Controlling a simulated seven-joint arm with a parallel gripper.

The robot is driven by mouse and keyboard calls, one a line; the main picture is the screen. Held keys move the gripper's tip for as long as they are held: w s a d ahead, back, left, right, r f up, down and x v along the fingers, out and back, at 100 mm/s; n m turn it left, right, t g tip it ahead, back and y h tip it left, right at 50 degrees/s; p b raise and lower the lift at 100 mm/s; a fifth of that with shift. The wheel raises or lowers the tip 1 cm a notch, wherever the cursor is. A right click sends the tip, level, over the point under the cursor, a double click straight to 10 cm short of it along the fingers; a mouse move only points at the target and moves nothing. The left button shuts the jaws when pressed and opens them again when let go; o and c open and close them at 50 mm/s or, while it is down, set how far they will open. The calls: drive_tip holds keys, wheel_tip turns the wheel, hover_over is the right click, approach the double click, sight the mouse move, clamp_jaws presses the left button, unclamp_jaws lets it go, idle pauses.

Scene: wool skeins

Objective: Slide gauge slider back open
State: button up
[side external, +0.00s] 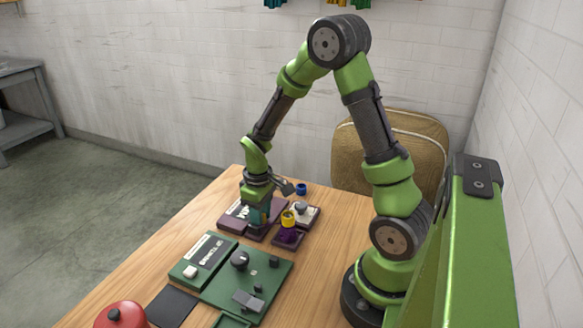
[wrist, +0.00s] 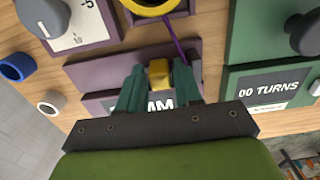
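The gauge (wrist: 100,72) is a purple board with a dark label reading partly "MM"; it also shows in the side view (side external: 232,222) under my gripper. Its slider appears as a small brass-yellow block (wrist: 160,73). My gripper (wrist: 160,80) points down at the board, with one teal finger on each side of the block. The fingers sit close against the block and look shut on it. They cover part of the label and the slider's track. In the side view my gripper (side external: 260,218) hides the slider.
A yellow ring-shaped piece (side external: 288,219) with purple yarn stands beside the gauge. A white dial panel (wrist: 82,28) is close by. Blue (wrist: 15,68) and white (wrist: 50,103) rings lie at the left. A green counter panel (wrist: 270,85) is at the right.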

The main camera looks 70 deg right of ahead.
drive_tip(key=shift+f, duration=0.1)
clamp_jaws()
drive_tip(key=shift+d, duration=1.7)
unclamp_jaws()
wheel_tip(320, 180, up, 17)
